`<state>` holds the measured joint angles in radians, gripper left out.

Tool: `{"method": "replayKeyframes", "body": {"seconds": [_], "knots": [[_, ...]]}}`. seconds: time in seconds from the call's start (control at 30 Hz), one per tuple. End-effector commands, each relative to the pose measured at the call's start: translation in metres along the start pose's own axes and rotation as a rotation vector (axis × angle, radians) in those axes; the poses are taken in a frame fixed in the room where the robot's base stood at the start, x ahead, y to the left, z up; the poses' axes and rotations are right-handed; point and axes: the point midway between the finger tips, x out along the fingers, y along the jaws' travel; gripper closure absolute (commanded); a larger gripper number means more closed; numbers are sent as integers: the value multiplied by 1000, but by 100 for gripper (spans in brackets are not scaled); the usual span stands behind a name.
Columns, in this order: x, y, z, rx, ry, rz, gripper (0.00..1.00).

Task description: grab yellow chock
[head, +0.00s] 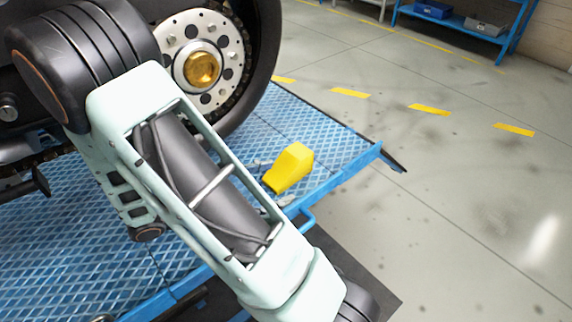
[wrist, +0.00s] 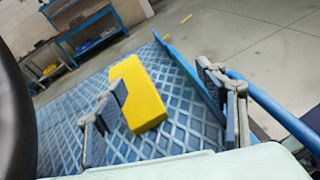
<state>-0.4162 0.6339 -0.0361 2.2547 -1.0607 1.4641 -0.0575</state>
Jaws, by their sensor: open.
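The yellow chock (head: 290,167) lies on the blue diamond-plate platform (head: 339,141), near its right edge and behind the motorcycle wheel's lower right. In the wrist view the chock (wrist: 140,93) lies just ahead of my gripper (wrist: 170,112). The gripper is open, its two fingers spread apart. The left finger overlaps the chock's lower left side in the picture; I cannot tell whether they touch. The right finger is apart from the chock, over the platform's edge rail. In the head view my arm hides the gripper.
The motorcycle wheel (head: 246,60) stands on the platform close to my arm. A blue edge rail (wrist: 258,100) runs along the platform's right side. Blue shelving (head: 450,22) with bins stands at the back. The grey floor (head: 460,170) to the right is clear.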

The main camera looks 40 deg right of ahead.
Motion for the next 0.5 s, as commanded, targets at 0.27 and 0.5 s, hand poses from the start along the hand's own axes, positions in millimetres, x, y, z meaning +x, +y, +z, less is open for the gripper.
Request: {"method": "replayKeyframes", "body": {"seconds": [0.27,0.5], "knots": [[-6,34,-16,-184,-173,205,35],[21,43,-14,-201,-191,222,35]]}}
